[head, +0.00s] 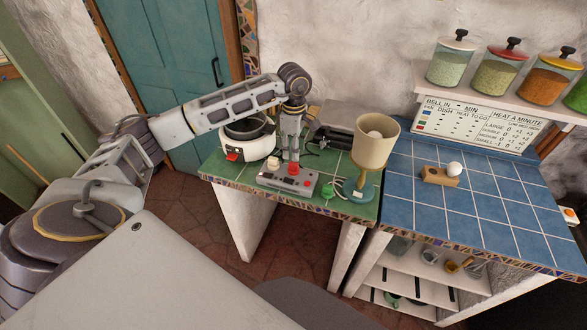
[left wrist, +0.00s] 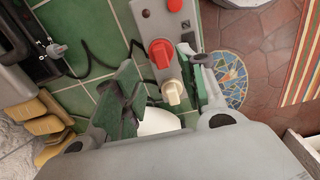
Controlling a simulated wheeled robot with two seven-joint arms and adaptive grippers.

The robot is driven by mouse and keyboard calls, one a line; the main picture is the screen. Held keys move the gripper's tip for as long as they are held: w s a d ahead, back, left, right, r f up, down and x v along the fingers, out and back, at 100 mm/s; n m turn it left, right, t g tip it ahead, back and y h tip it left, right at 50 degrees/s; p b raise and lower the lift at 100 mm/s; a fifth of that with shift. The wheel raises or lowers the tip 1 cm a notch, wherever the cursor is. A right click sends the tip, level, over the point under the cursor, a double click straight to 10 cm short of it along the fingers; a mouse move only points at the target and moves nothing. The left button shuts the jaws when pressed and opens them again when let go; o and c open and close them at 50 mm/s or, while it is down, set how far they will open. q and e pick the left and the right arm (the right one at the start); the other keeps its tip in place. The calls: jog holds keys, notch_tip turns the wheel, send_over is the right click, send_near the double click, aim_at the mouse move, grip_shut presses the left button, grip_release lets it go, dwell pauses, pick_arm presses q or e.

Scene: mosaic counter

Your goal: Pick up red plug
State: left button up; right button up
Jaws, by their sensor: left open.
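The red plug (head: 293,169) stands on a grey power strip (head: 305,188) lying on the green tiled counter. In the left wrist view the red plug (left wrist: 162,53) shows near the fingertips, with a cream plug (left wrist: 172,92) closer to the palm. The cream plug also shows in the head view (head: 273,163), left of the red one. My left gripper (head: 291,157) points down over the strip. My right gripper is not in view.
A white cooker (head: 258,147) stands left of the gripper. Dark cables run behind the strip.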

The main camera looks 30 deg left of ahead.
aim_at(294, 163)
pick_arm(q)
jog(key=shift+f, duration=1.5)
jog(key=shift+f, duration=0.1)
jog(key=shift+s+d+f+p, duration=0.1)
jog(key=shift+f+p, duration=0.85)
jog(key=shift+f, duration=1.55)
jog(key=c, duration=0.7)
jog(key=shift+r, duration=0.2)
